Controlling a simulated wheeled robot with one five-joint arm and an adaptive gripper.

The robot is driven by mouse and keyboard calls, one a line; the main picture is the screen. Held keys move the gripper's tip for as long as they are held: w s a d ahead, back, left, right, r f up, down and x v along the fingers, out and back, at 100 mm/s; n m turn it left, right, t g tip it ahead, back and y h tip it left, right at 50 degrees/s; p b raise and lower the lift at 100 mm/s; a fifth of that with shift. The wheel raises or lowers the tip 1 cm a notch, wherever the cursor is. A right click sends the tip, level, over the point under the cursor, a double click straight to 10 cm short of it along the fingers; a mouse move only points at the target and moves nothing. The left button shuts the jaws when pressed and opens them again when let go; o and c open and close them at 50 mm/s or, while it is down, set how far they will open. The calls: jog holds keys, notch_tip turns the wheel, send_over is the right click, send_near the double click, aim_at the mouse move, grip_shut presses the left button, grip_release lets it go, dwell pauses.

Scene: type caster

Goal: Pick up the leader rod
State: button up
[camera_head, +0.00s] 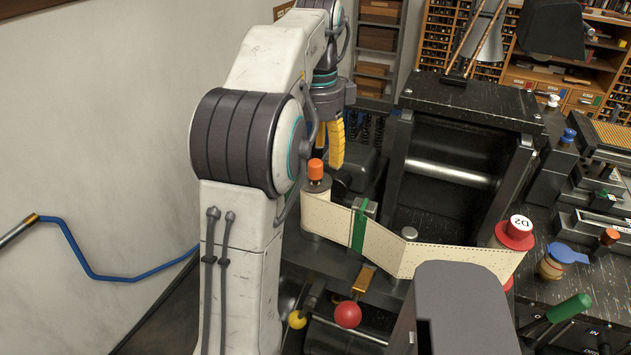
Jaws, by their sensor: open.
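My gripper (331,146), with yellow fingers, points down beside the dark machine in the head view. It is open, and I see nothing between its fingers. An orange-topped post (316,170) stands just below it, at the left end of a cream perforated paper ribbon (385,245). I cannot tell which part is the leader rod. A shiny horizontal rod or roller (450,172) lies inside the black frame to the right, well apart from my gripper. Thin brown rods (468,36) stand at the back. My arm may hide some of the machine.
A red ball knob (347,314) and a yellow one (297,319) stick out in front. A black lamp (551,27) hangs at upper right. A blue hose (110,275) crosses the left wall.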

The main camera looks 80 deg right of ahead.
aim_at(315, 162)
jog(key=shift+w+a+f, duration=0.15)
jog(key=shift+f, duration=1.65)
jog(key=shift+c, duration=0.4)
grip_shut()
